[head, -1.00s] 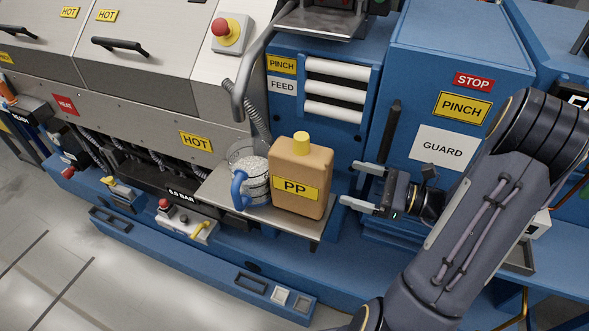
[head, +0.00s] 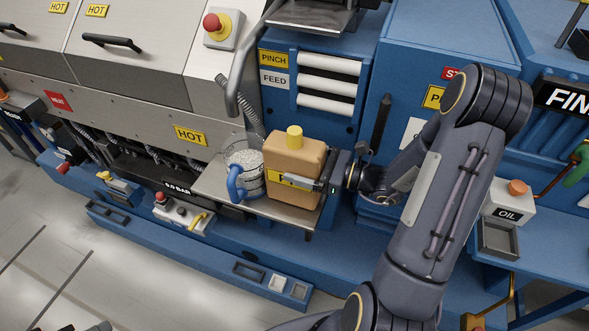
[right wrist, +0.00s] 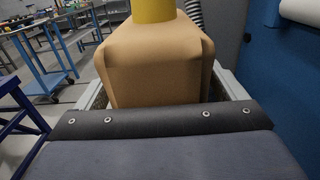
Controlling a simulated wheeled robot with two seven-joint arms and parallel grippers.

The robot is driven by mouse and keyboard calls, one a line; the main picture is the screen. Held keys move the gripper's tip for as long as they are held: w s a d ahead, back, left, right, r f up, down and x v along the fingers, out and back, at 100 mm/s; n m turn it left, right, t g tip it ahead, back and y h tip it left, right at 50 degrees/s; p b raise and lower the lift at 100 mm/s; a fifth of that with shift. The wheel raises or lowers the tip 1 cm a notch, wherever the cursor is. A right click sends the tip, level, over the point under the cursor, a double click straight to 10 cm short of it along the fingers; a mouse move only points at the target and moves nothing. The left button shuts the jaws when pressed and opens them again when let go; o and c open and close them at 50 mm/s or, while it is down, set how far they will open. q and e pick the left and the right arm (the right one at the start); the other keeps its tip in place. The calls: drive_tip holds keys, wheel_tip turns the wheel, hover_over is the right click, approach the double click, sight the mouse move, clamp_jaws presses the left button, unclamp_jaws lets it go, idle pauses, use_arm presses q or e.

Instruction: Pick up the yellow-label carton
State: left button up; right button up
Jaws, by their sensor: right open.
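The yellow-label carton (head: 296,157) is a tan jug with a yellow cap, standing upright on a small grey shelf (head: 222,195). My right gripper (head: 297,176) reaches it from the right, with the jaws open around its body. The near finger crosses the front and covers much of the yellow label; the far finger is hidden behind the carton. In the right wrist view the carton (right wrist: 158,62) stands between the two fingers, one on each side. I cannot tell whether they touch it. My left gripper is not in view.
A clear jug with a blue handle (head: 236,183), holding white pellets, stands close to the carton's left on the shelf. Blue machine housing with white rollers (head: 326,88) rises behind. An oil box (head: 508,207) is at the right. Open floor lies at the lower left.

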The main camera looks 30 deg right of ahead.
drive_tip(key=shift+c, duration=0.4)
drive_tip(key=c, duration=1.4)
drive_tip(key=shift+c, duration=0.4)
drive_tip(key=shift+r, duration=0.2)
drive_tip(key=shift+r, duration=0.6)
drive_tip(key=s+a+r, duration=0.7)
drive_tip(key=s+r, duration=0.4)
drive_tip(key=s, duration=0.1)
drive_tip(key=shift+a+r+p, duration=0.2)
drive_tip(key=shift+r+p, duration=0.05)
drive_tip(key=shift+p, duration=0.1)
